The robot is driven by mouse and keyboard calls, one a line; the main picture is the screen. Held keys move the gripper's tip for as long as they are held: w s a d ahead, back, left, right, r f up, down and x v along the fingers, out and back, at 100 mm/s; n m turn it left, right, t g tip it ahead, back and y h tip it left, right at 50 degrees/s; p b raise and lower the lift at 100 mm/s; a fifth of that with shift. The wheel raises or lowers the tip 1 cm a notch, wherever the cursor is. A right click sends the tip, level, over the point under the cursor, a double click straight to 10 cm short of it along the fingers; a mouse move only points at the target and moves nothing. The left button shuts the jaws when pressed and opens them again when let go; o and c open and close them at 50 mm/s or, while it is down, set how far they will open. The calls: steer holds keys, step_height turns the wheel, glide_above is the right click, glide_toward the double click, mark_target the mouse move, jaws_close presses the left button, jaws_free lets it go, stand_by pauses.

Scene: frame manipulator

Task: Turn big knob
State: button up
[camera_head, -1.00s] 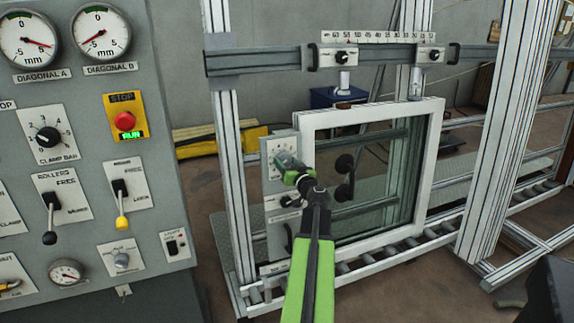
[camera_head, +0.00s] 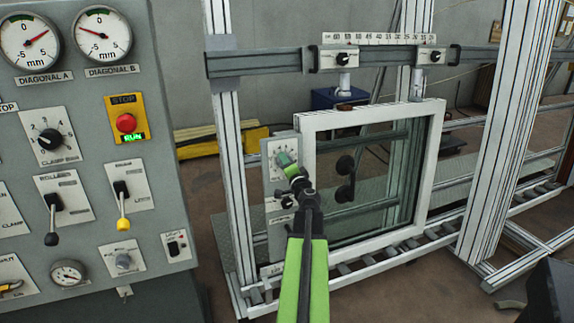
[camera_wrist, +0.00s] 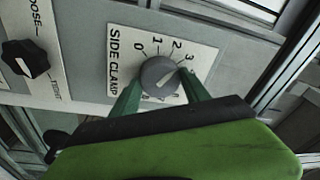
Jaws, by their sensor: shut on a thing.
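The big grey round knob (camera_wrist: 160,75) sits on the white SIDE CLAMP dial plate (camera_wrist: 122,62), marked with numbers from 0 up. In the head view, my gripper (camera_head: 287,161) is at the grey panel (camera_head: 275,235) on the left side of the white window frame. The fingers cover most of the knob there.
A black LOOSE–TIGHT knob (camera_wrist: 26,58) is beside the dial. The white-framed window (camera_head: 432,165) stands just right of my gripper on a roller track. A control cabinet (camera_head: 150,60) with gauges, levers and a red stop button (camera_head: 126,123) is at the left.

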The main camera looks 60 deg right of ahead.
steer(key=shift+r+m+g+y+p, duration=0.1)
steer(key=shift+m+g+p, duration=0.4)
steer(key=shift+m, duration=1.95)
steer(key=shift+m+g+y+p, duration=0.15)
steer(key=shift+m+p, duration=0.6)
steer(key=shift+m, duration=1.75)
steer(key=shift+r+m+g+y+p, duration=0.1)
steer(key=shift+m+g+p, duration=0.4)
steer(key=shift+m, duration=1.95)
steer(key=shift+a, duration=0.1)
steer(key=o, duration=1.4)
